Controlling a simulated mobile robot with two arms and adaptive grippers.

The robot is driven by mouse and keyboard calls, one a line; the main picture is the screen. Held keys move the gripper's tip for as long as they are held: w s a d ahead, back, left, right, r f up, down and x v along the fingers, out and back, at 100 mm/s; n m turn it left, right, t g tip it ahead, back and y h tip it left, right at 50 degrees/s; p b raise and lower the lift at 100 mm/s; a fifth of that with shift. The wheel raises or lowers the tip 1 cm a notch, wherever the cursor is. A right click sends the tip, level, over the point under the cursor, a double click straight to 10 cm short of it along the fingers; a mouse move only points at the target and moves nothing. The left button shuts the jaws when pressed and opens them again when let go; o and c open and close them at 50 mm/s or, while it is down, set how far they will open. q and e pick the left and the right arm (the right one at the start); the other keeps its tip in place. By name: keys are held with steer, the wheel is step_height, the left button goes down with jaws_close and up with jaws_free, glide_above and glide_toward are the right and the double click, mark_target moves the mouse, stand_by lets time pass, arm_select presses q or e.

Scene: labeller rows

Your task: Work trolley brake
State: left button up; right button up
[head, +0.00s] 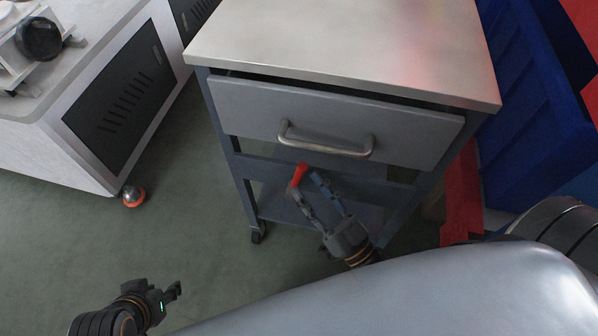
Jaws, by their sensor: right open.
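The grey work trolley (345,38) stands in front of me, with a light top, a drawer (245,110) and a metal bar handle (325,150). A small red part (299,173), perhaps the brake lever's end, shows below the handle. My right gripper (306,182) is open, its fingers pointing at the trolley. The red part is at its fingertips; I cannot tell whether they touch. My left gripper (174,293) is low at the left, away from the trolley; its opening is unclear. A caster (258,233) shows under the trolley's left leg.
A white machine cabinet (40,135) with a dark vented panel stands at the left, with an orange-ringed foot (133,196). Blue bins (535,110) and a red structure (461,200) stand close to the trolley's right. Green floor (185,220) is clear between cabinet and trolley.

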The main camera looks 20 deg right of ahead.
mark_target(299, 175)
steer(key=shift+x, duration=2.2)
steer(key=shift+c, duration=0.4)
jaws_close()
